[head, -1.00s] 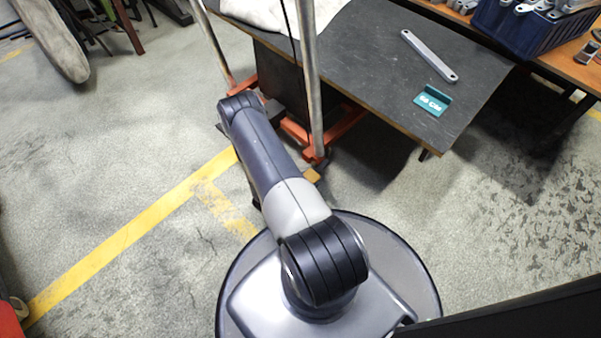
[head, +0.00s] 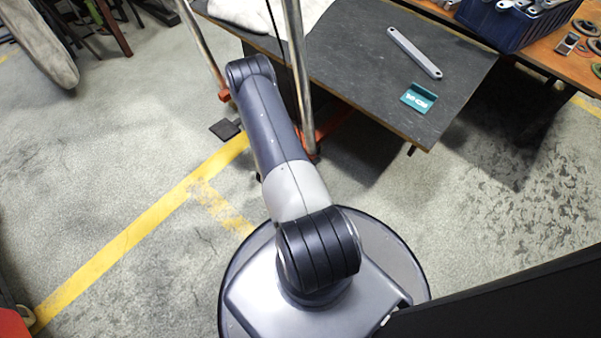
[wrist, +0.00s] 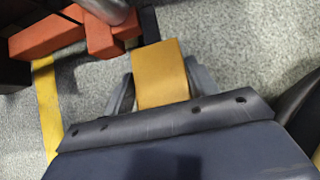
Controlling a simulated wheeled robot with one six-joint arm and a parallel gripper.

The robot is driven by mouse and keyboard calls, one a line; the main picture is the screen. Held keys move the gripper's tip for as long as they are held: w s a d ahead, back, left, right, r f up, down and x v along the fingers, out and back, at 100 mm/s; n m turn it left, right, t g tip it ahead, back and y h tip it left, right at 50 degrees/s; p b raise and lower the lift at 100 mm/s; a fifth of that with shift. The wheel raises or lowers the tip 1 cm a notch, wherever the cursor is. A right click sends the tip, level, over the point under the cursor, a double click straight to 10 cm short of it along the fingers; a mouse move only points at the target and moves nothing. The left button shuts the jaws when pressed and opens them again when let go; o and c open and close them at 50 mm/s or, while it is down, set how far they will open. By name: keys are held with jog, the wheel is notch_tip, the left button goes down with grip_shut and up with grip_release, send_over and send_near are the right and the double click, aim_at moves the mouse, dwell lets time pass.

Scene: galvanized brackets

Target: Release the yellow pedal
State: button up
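The yellow pedal (wrist: 161,75) is in the middle of the wrist view, a flat block on a dark lever that runs towards the orange frame. My gripper (wrist: 161,82) has one finger on each side of the pedal, with what look like narrow gaps. The fingers look open around it, not pressed on it. In the head view my arm hides the pedal and my gripper.
Orange frame beams (wrist: 48,40) and a metal post (head: 298,80) stand by the pedal. A dark pedal (head: 225,130) lies left of the arm. A dark-topped table (head: 365,75) stands right of the post, holding a grey bar (head: 414,52) and a teal piece (head: 418,97).

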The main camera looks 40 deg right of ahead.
jog(key=o, duration=0.3)
jog(key=shift+o, duration=0.2)
jog(key=p+v, duration=0.3)
jog(key=v, duration=0.7)
jog(key=shift+a+r+p, duration=0.2)
jog(key=shift+r+p, duration=0.1)
jog(key=shift+r, duration=0.05)
jog(key=shift+f, duration=0.1)
jog(key=b+x, duration=0.4)
jog(key=x, duration=0.7)
jog(key=shift+s+a+f, duration=0.1)
jog(key=shift+f, duration=0.15)
jog(key=shift+a+f+h, duration=0.15)
jog(key=shift+h, duration=0.15)
jog(key=shift+f+h+b, duration=0.3)
jog(key=shift+h+b, duration=0.25)
jog(key=shift+h, duration=0.05)
jog(key=shift+r, duration=0.1)
